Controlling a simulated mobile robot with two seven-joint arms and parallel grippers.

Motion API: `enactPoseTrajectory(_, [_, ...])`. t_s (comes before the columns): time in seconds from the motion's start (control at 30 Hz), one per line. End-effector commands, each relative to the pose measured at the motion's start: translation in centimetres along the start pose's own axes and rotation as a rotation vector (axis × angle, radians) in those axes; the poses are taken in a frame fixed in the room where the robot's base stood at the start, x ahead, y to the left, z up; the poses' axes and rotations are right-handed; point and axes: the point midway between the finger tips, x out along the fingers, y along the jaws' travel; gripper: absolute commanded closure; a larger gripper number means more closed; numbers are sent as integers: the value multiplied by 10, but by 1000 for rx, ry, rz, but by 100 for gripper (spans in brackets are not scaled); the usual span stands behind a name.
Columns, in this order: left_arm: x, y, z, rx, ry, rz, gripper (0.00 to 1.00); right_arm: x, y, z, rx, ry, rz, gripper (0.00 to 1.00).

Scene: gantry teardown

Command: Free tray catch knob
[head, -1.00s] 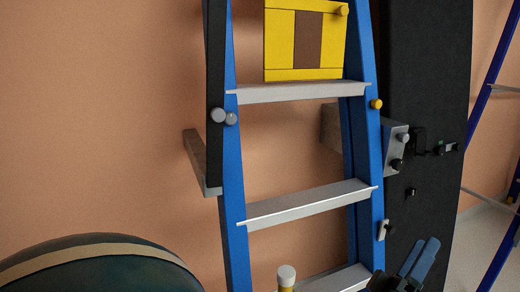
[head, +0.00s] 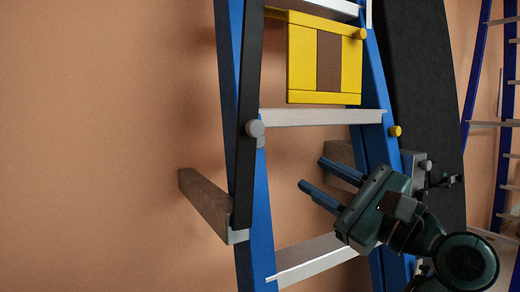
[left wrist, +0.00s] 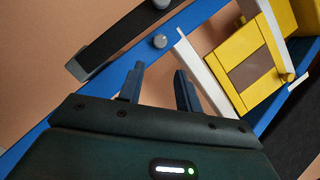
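A yellow tray (head: 302,62) with a brown middle panel sits high on the blue ladder (head: 262,215), with a yellow knob (head: 360,34) at its upper right corner. A second yellow knob (head: 395,131) is on the right rail. A grey knob (head: 255,128) is on the left side. I cannot tell which is the tray catch knob. My left gripper (head: 313,173) is open and empty, below the rung under the tray, fingers pointing up-left. In the left wrist view, nothing is between its fingers (left wrist: 158,69); the grey knob (left wrist: 160,41) and tray (left wrist: 218,64) lie beyond. My right gripper is not in view.
A bracketed beam (head: 205,205) juts out at the ladder's left. A rung (head: 320,117) lies above my left gripper and another (head: 305,260) below. A black panel (head: 425,75) stands behind the right rail. Open wall lies left.

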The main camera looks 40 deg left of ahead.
Motion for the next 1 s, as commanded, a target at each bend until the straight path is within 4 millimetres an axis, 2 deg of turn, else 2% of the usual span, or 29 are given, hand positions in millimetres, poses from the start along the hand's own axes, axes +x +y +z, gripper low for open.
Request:
enactPoseTrajectory(0.17, [30,0,2,0,-7,3,65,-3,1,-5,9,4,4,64])
enactPoseTrajectory(0.4, [81,0,3,2,-8,1,65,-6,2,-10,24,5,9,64])
enactPoseTrajectory(0.6, [112,-1,2,2,-6,-1,65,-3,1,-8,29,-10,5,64])
enactPoseTrajectory(0.8, [125,0,1,3,-4,-1,65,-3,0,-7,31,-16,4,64])
enactPoseTrajectory(1.0, [126,0,1,3,-4,-1,65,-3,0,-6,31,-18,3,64])
